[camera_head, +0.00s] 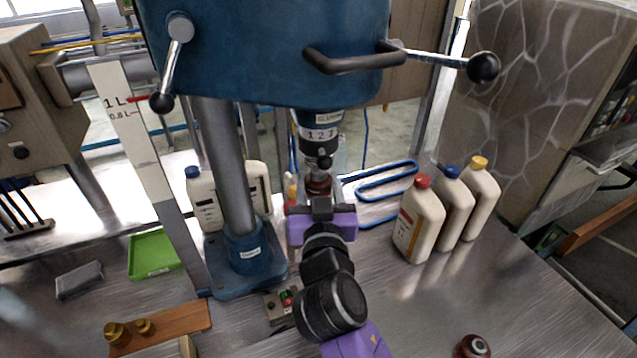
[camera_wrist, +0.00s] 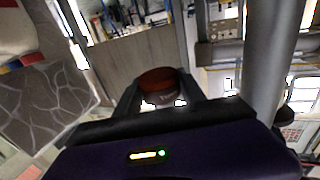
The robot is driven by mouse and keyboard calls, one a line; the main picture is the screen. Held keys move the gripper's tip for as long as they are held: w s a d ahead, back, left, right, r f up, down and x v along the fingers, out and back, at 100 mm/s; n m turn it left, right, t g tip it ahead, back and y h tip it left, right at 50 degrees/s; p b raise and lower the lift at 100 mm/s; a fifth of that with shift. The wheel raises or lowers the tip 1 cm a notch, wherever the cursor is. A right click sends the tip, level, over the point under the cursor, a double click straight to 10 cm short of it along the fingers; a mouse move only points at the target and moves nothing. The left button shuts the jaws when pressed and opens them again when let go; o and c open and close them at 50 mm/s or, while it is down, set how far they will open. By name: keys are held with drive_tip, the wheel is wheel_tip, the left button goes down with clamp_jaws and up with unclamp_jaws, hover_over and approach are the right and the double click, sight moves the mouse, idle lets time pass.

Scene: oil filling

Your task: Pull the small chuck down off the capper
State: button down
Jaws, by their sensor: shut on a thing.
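The blue capper (camera_head: 265,50) hangs at the top of the head view, with its dark spindle (camera_head: 320,130) pointing down. The small chuck (camera_head: 318,184) is reddish brown and sits just under the spindle. My gripper (camera_head: 320,197), with purple parts, is shut on the chuck from the near side. In the wrist view, which looks upside down, the chuck (camera_wrist: 160,84) sits between the two fingers of my gripper (camera_wrist: 160,97). One round end of it shows; the other is hidden by the gripper. A black ball knob covers part of the gap, so I cannot tell whether chuck and spindle touch.
The capper's grey column (camera_head: 222,165) stands close left of my gripper. Bottles with red (camera_head: 421,225), blue and yellow caps stand to the right. A green tray (camera_head: 154,254) and a wooden board (camera_head: 165,328) with brass pieces lie left. A brown round piece (camera_head: 472,347) is at the front.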

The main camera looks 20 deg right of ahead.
drive_tip(key=shift+f, duration=0.3)
wheel_tip(320, 180, down, 3)
drive_tip(key=b, duration=0.3)
drive_tip(key=shift+r, duration=0.15)
idle(0.4)
drive_tip(key=b+v, duration=0.3)
drive_tip(key=v, duration=1)
drive_tip(key=shift+b, duration=0.35)
idle(0.4)
drive_tip(key=shift+r, duration=0.1)
